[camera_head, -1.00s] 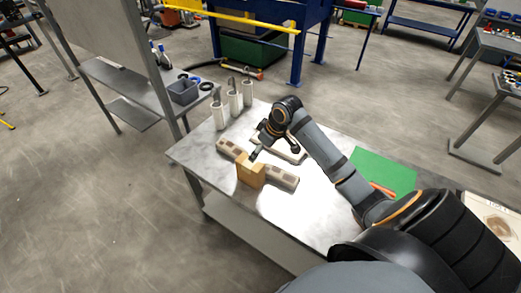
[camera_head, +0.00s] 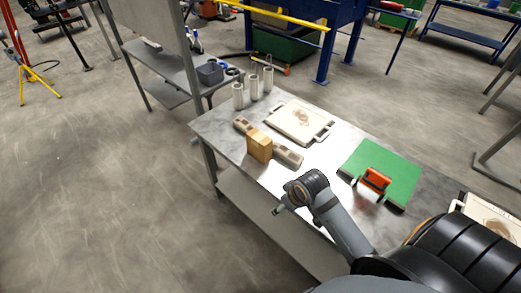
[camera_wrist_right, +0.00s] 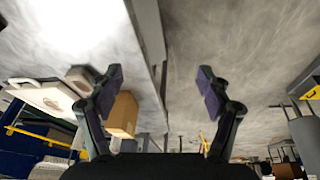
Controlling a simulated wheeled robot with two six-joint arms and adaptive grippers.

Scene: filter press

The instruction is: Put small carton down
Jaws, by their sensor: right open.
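The small carton (camera_head: 259,146) is a light brown box standing upright on the grey table (camera_head: 222,127), near its left front edge. It stands at a beige bar-shaped piece (camera_head: 288,156); I cannot tell whether they touch. My right gripper (camera_head: 277,210) is past the table's front edge, apart from the carton and nearer to me. In the right wrist view the right gripper (camera_wrist_right: 160,80) has its fingers wide apart with nothing between them. The carton (camera_wrist_right: 124,115) shows there behind the left finger, which partly hides it. My left gripper is not in view.
A white plate with handles (camera_head: 300,120) lies behind the carton. Several white cylinders (camera_head: 254,87) stand at the back left corner.

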